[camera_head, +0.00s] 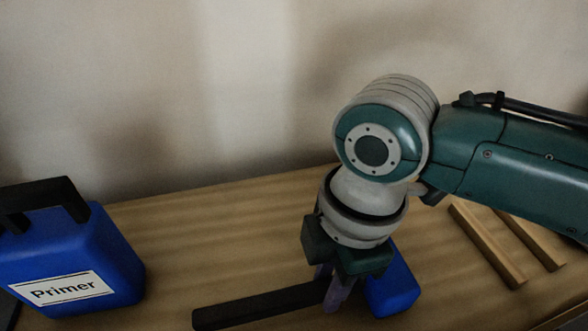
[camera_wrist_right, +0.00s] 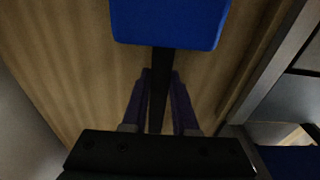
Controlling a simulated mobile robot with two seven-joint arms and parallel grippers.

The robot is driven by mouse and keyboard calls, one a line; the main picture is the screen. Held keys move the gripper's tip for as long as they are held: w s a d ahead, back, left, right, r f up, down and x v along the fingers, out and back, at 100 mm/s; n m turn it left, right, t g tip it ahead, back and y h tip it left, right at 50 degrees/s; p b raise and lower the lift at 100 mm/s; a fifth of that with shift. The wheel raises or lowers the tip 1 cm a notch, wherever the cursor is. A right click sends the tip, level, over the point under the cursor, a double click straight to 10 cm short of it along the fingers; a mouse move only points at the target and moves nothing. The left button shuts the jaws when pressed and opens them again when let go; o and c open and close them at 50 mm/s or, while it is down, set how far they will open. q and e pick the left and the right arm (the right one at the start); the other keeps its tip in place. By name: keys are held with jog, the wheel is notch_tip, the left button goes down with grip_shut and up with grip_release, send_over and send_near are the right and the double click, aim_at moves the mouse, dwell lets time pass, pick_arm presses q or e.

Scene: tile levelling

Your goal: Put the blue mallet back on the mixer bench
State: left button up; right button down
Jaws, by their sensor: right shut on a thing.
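The blue mallet has a blue block head (camera_head: 394,284) and a long black handle (camera_head: 258,305). My right gripper (camera_head: 337,288) points down over the wooden bench (camera_head: 190,225) and is shut on the handle, close to the head. In the right wrist view the head (camera_wrist_right: 170,22) lies just beyond my fingertips (camera_wrist_right: 160,78), and the handle runs between the two purple fingers. The handle looks roughly level over the bench top; I cannot tell whether the mallet touches it. My left gripper is not in view.
A blue Primer jug (camera_head: 80,255) with a black handle stands on the bench at the left. Two wooden strips (camera_head: 487,245) lie at the right, under my right forearm. A plain wall (camera_head: 200,90) rises behind. The bench between jug and mallet is clear.

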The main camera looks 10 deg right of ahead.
jog(key=shift+f+b, duration=0.4)
jog(key=shift+f, duration=0.2)
jog(key=c, duration=0.6)
grip_release()
jog(key=r+p, duration=0.1)
jog(key=r, duration=0.2)
jog(key=r+p, duration=0.2)
jog(key=r, duration=0.2)
jog(key=d+r+p, duration=0.1)
jog(key=r+p, duration=0.1)
jog(key=r, duration=0.1)
jog(key=shift+r, duration=0.15)
jog(key=s+r+m+t+y+p, duration=0.1)
jog(key=s+r+m+p, duration=0.15)
jog(key=r+p, duration=0.35)
jog(key=s+a+r+m+t+p, duration=0.1)
jog(key=s+r+m+p, duration=0.1)
jog(key=r+m+p, duration=0.35)
jog(key=s+r+m+t+y+p, duration=0.1)
jog(key=s+r+p, duration=0.2)
jog(key=r+p, duration=0.45)
jog(key=s+d+r+m+h+p, duration=0.3)
jog(key=s+d+r+m+p, duration=0.2)
jog(key=d+r+m+p, duration=0.35)
notch_tip(320, 180, up, 39)
jog(key=n+p, duration=0.1)
jog(key=p, duration=3.5)
jog(key=shift+w+d+f+t+p, duration=0.2)
jog(key=shift+d+t+p, duration=0.1)
jog(key=shift+d, duration=0.1)
